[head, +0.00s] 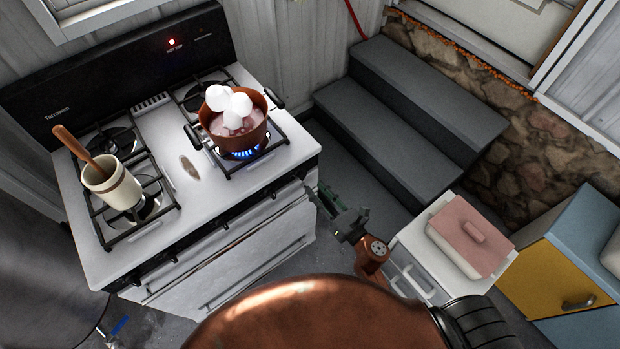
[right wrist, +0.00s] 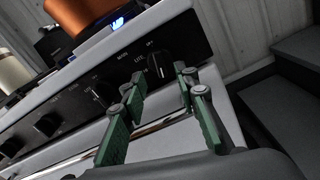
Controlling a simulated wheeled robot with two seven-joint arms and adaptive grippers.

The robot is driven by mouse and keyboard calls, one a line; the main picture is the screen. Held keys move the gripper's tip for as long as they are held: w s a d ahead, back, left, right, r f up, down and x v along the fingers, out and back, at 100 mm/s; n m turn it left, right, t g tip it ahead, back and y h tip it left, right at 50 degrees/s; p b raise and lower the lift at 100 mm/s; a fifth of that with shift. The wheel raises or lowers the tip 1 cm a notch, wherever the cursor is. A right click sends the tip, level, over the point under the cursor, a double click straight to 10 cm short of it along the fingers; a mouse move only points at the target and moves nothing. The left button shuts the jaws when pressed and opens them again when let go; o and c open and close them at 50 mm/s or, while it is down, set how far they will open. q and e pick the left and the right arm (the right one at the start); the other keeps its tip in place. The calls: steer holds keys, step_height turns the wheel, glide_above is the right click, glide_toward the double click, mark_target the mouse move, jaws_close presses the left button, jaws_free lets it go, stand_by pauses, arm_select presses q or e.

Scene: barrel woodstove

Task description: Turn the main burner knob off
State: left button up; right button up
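The stove (head: 95,265) has a row of black knobs on its front panel, mostly too small to make out in the head view. In the right wrist view the rightmost knob (right wrist: 160,66) sits by small white lettering. Another knob (right wrist: 103,95) is to its left. A blue flame (head: 246,153) burns under the copper pot (head: 240,137) on the front right burner. My right gripper (right wrist: 163,88) is open and empty, its green fingers spread below and in front of the rightmost knob, apparently apart from it. It also shows in the head view (head: 322,197). My left gripper is not seen.
A silver oven handle bar (right wrist: 165,124) runs below the knobs. A crock with a wooden utensil (head: 112,185) stands on the left burners. Dark steps (head: 415,105) rise right of the stove. A pink-lidded dish (head: 470,235) sits on a white cabinet.

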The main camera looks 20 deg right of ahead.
mark_target(305, 177)
steer(key=x, duration=0.6)
steer(key=shift+c, duration=0.2)
jaws_close()
steer(key=shift+d, duration=0.1)
